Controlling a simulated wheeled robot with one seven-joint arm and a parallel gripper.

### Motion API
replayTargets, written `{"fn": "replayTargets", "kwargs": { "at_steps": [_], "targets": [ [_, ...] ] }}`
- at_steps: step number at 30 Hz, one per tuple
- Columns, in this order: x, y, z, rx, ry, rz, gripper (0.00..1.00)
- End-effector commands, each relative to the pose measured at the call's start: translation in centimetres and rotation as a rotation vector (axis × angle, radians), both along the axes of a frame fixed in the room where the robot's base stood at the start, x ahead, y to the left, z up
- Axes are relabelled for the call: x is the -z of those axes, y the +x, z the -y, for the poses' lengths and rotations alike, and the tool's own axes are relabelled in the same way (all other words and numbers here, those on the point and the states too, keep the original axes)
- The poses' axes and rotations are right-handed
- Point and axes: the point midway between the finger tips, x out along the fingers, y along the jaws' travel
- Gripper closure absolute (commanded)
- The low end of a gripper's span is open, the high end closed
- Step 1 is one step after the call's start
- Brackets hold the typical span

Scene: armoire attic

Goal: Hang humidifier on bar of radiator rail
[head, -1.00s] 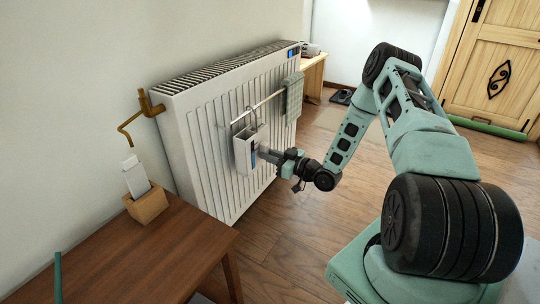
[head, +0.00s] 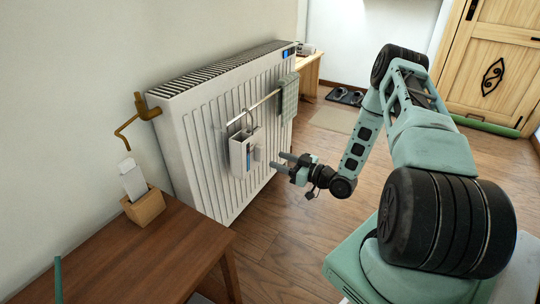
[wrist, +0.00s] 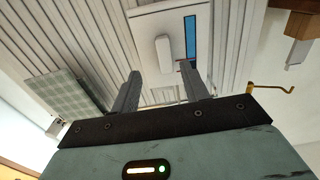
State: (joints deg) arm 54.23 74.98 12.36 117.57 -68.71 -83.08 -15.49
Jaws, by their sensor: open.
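The humidifier (head: 240,152) is a white box with a blue strip on its side. It hangs by a hook from the bar of the radiator rail (head: 264,101), against the front of the white radiator (head: 204,138). My gripper (head: 284,162) is open and empty, to the right of the humidifier with a gap between them. In the wrist view the humidifier (wrist: 213,40) lies beyond my two spread fingers (wrist: 160,92), and nothing is between them.
A checked cloth (head: 287,97) hangs at the rail's right end. A brown table (head: 150,250) with a wooden box (head: 144,206) stands at front left. A brass pipe valve (head: 147,106) is at the radiator's left end.

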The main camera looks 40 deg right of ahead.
Motion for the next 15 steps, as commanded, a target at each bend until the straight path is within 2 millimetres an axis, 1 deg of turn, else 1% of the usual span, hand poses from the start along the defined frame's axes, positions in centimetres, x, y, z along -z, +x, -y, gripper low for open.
{"fn": "replayTargets", "kwargs": {
  "at_steps": [1, 3, 9, 12, 15],
  "targets": [
    [-0.2, -1.2, 0.5, 0.004, 0.002, -0.004, 0.55],
    [-0.2, -2.8, 1.1, 0.004, 0.002, -0.002, 0.55],
    [-0.2, -7.0, 2.6, 0.003, 0.001, 0.000, 0.55],
    [-0.1, -8.5, 3.1, 0.002, 0.002, -0.001, 0.55],
    [-0.1, -9.6, 3.5, 0.002, 0.002, 0.002, 0.55]
  ]
}}
